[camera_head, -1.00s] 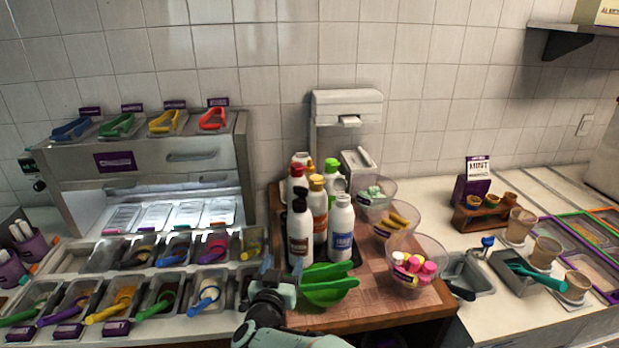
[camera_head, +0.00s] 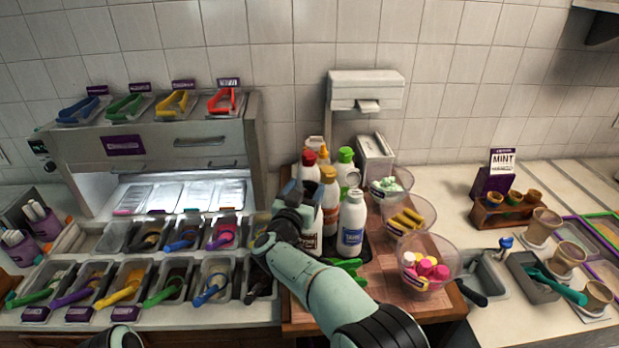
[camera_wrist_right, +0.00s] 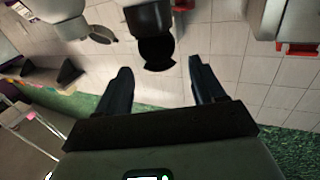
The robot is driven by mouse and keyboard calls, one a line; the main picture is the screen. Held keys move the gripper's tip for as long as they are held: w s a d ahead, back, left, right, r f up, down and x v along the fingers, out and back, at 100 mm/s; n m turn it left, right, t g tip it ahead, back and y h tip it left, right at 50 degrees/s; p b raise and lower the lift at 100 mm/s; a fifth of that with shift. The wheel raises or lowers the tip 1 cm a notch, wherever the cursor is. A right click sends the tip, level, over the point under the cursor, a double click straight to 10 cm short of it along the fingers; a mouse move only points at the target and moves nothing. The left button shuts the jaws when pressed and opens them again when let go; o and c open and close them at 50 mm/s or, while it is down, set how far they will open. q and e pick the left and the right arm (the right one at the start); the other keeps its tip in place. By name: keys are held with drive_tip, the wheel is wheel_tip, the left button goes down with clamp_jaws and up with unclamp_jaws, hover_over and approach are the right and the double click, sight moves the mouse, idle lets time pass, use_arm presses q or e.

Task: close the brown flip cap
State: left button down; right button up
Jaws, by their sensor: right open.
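The bottle with the brown flip cap stands at the front left of the bottle group; its labelled lower body (camera_head: 311,243) shows in the head view, while my right gripper hides its top. In the right wrist view a dark cap (camera_wrist_right: 148,18) with a round dark lid (camera_wrist_right: 157,53) sticking out from it lies just beyond the fingertips; the lid looks swung open. My right gripper (camera_head: 303,187) is open, over the bottle's top. In the wrist view its fingers (camera_wrist_right: 161,72) are apart with nothing between them. My left gripper is not in view.
A white bottle (camera_head: 351,225) stands close at right, with gold (camera_head: 328,190), red (camera_head: 310,168) and green-capped (camera_head: 347,165) bottles behind. Green scoops (camera_head: 345,268) lie in front. Clear bowls (camera_head: 428,265) stand right. Topping bins (camera_head: 215,280) fill the left.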

sight(309, 185)
drive_tip(key=x, duration=0.2)
drive_tip(key=shift+w+d+r+p, duration=0.1)
drive_tip(key=shift+w+r+p, duration=0.1)
drive_tip(key=shift+p, duration=0.1)
drive_tip(key=shift+w+d+f, duration=0.15)
drive_tip(key=shift+w+f, duration=0.05)
drive_tip(key=shift+w, duration=0.25)
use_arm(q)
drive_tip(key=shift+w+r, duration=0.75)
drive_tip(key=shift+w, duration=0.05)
use_arm(e)
drive_tip(key=shift+s, duration=0.1)
